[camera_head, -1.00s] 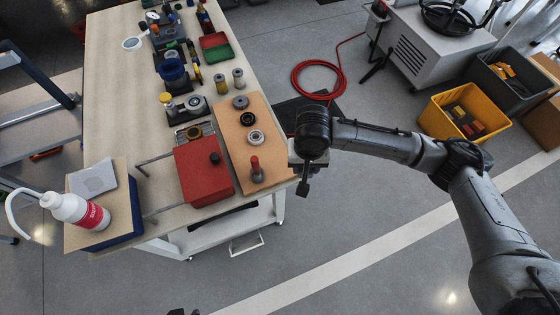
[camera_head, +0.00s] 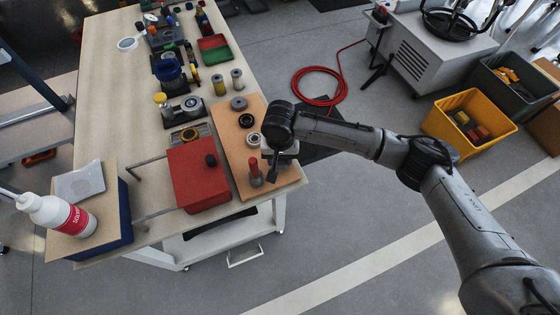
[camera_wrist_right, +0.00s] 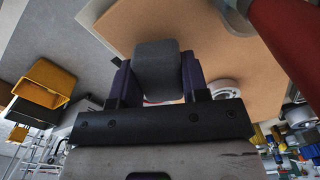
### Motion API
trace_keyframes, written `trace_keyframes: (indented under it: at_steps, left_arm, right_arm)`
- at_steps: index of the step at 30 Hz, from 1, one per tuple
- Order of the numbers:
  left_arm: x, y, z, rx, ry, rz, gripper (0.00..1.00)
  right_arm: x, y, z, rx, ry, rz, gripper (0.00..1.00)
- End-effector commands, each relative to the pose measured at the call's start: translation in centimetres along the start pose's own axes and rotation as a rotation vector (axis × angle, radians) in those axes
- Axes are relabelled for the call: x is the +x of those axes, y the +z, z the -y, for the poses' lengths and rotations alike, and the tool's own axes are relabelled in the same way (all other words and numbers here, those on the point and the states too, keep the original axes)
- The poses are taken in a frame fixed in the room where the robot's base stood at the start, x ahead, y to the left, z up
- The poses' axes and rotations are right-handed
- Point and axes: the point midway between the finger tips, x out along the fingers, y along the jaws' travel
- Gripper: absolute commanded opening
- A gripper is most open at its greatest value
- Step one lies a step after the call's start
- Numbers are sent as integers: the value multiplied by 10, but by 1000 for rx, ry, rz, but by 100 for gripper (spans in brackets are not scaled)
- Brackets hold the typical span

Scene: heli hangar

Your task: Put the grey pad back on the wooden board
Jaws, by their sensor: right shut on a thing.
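The grey pad (camera_wrist_right: 157,72) is a rounded dark grey block gripped between the two fingers of my right gripper in the right wrist view. My right gripper (camera_head: 279,162) is shut on it and hangs over the right edge part of the wooden board (camera_head: 278,180) in the head view. Whether the pad touches the board cannot be told. The board also fills much of the right wrist view (camera_wrist_right: 225,50). A red-handled tool (camera_head: 256,170) with a metal base stands on the board just left of the gripper. My left gripper is not in view.
On the board stand a white-rimmed ring (camera_head: 253,138), a black ring (camera_head: 246,120) and a grey ring (camera_head: 238,103). A red block (camera_head: 195,170) lies left of the board. Yellow bin (camera_head: 466,122) stands right.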

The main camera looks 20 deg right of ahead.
Motion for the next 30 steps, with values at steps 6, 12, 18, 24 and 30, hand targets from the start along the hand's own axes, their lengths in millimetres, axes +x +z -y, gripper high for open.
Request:
trace_keyframes:
  at_steps: [6,12,18,24,30]
  left_arm:
    - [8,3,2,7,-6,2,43]
    - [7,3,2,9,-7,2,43]
    - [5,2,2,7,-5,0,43]
    - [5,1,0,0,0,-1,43]
    - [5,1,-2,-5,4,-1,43]
  right_arm:
    - [16,0,0,0,0,-1,20]
    - [15,0,0,0,0,0,20]
    - [18,0,0,1,0,0,50]
    - [18,0,0,1,0,0,67]
    - [18,0,0,0,0,0,67]
